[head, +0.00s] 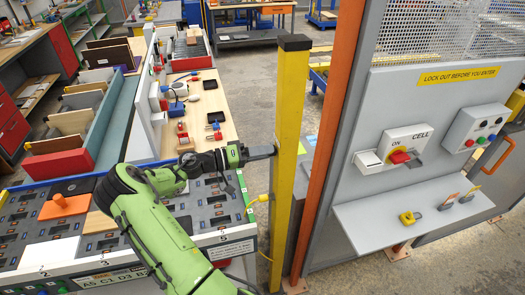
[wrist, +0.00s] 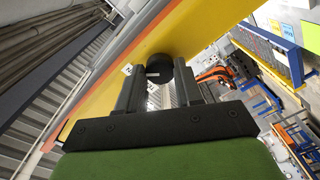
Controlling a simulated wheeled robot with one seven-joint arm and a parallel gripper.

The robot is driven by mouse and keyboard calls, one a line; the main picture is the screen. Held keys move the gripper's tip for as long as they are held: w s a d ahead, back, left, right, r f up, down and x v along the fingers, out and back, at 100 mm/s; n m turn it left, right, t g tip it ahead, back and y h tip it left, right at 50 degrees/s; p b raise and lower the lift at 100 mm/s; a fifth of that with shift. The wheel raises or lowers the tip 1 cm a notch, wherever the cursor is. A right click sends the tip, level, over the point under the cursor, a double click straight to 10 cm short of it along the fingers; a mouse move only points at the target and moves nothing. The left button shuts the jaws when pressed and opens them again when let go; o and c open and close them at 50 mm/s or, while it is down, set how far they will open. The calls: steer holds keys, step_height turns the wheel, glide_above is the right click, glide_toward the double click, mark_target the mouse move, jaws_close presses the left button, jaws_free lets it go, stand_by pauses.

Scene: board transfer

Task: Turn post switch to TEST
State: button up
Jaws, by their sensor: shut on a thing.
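The yellow post (head: 291,130) stands upright in the middle of the head view, with a black cap. In the wrist view the post's yellow face (wrist: 205,30) runs diagonally and carries a round black switch knob (wrist: 159,66). My gripper (head: 273,150) reaches the post from the left. In the wrist view my gripper's fingers (wrist: 159,76) are shut on the knob, one on each side. Small white labels (wrist: 127,69) show beside the knob; their wording and the knob's pointer are not readable.
An orange upright (head: 333,130) and a grey panel with a red-handled CELL switch (head: 400,157) stand right of the post. A yellow padlock (head: 410,217) lies on the shelf (head: 375,225) below. A bench (head: 215,110) with padlocks and trays is left. A yellow cable hangs beside the post.

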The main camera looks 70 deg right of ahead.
steer(key=shift+n+p, duration=1.55)
steer(key=shift+n, duration=2.45)
steer(key=o, duration=1)
steer(key=shift+o, duration=0.2)
steer(key=b+v, duration=0.2)
steer(key=v, duration=1.4)
steer(key=shift+d+b, duration=0.25)
steer(key=shift+b, duration=0.15)
